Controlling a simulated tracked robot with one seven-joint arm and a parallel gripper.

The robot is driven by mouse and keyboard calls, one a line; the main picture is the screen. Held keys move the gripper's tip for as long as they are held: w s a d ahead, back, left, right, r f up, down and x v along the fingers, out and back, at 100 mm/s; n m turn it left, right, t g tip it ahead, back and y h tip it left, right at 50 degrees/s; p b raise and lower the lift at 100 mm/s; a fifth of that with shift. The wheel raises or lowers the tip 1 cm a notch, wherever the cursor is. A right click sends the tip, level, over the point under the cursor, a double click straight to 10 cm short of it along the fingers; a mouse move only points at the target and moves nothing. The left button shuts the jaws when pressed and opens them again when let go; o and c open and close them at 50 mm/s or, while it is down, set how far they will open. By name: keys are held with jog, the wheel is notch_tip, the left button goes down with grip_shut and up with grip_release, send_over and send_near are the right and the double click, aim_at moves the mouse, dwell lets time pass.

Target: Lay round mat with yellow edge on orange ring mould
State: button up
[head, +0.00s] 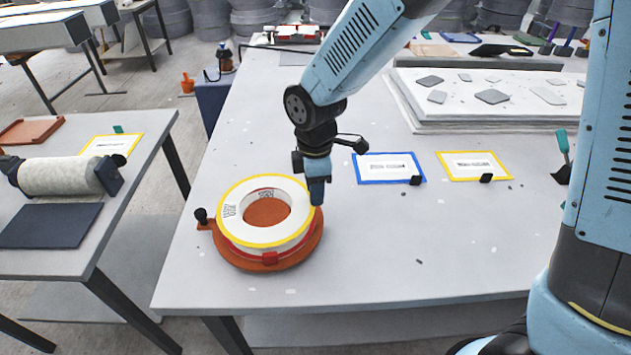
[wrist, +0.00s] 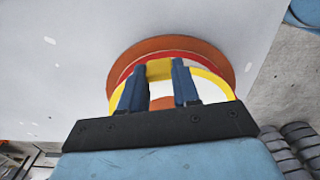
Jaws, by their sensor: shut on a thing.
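The round white mat with a yellow edge (head: 245,232) is a ring with a central hole, over the orange ring mould (head: 240,262) at the table's near left. My gripper (head: 316,200) is at the mat's right edge. In the wrist view, my two blue fingers (wrist: 160,80) are shut on a yellow part of the mat's edge (wrist: 159,69). A red edge (wrist: 130,66) shows between the mat and the orange mould (wrist: 175,44). The mat appears nearly level and roughly centred over the mould. I cannot tell whether it touches what lies below. Orange shows through the hole.
A dark knob (head: 201,215) sticks out at the mould's left. A blue-edged sheet (head: 388,168) and a yellow-edged sheet (head: 473,166) lie to the right. White slabs (head: 500,115) stand at the back right. The front middle of the table is clear. A side table with a roll (head: 62,176) stands left.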

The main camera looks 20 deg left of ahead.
jog(key=shift+f, duration=1.8)
jog(key=shift+f, duration=0.3)
jog(key=o, duration=1.1)
notch_tip(320, 180, up, 14)
jog(key=shift+f, duration=0.15)
